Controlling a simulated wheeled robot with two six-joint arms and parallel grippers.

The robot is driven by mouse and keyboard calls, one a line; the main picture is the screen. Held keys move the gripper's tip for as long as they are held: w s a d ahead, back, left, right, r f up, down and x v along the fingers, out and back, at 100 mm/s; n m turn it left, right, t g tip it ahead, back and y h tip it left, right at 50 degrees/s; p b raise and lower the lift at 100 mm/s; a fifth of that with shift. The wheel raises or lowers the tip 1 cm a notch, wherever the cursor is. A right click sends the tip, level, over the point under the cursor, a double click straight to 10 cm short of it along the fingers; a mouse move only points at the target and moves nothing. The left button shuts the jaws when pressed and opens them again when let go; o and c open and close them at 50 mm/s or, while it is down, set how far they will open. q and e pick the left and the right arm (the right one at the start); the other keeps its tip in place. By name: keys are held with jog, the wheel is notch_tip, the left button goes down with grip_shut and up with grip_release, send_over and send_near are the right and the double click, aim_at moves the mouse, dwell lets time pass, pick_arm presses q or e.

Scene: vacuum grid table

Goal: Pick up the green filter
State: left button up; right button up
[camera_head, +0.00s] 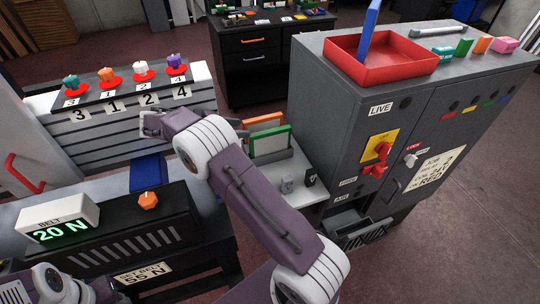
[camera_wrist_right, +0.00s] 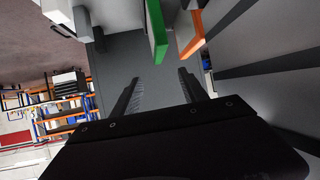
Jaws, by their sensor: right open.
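The green filter (camera_head: 270,144) is an upright panel with a green frame and a pale face. It stands on a light shelf between the slatted unit and the grey cabinet, in front of an orange-framed filter (camera_head: 263,122). In the right wrist view the green filter (camera_wrist_right: 157,30) shows as a green edge ahead of the fingertips. My right gripper (camera_head: 150,124) is open and empty, to the left of the filter and apart from it. Its two fingers (camera_wrist_right: 158,76) are spread in the wrist view. My left gripper is not in view; only part of that arm shows.
The grey cabinet (camera_head: 335,105) with a red tray (camera_head: 385,72) stands right of the filters. The slatted unit (camera_head: 130,130) with coloured knobs stands left. A black belt box (camera_head: 125,240) with an orange knob stands in front. Small blocks (camera_head: 287,185) sit on the shelf.

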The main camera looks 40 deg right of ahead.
aim_at(267, 132)
jog(key=x, duration=0.2)
jog(key=p+x, duration=0.1)
jog(key=x, duration=0.1)
jog(key=f+x, duration=0.1)
jog(key=x, duration=0.2)
jog(key=shift+w+a+p, duration=0.2)
jog(key=shift+a+p, duration=0.1)
jog(key=p+x, duration=0.2)
jog(key=x, duration=0.3)
jog(key=shift+d, duration=0.15)
jog(key=shift+c, duration=0.9)
grip_shut()
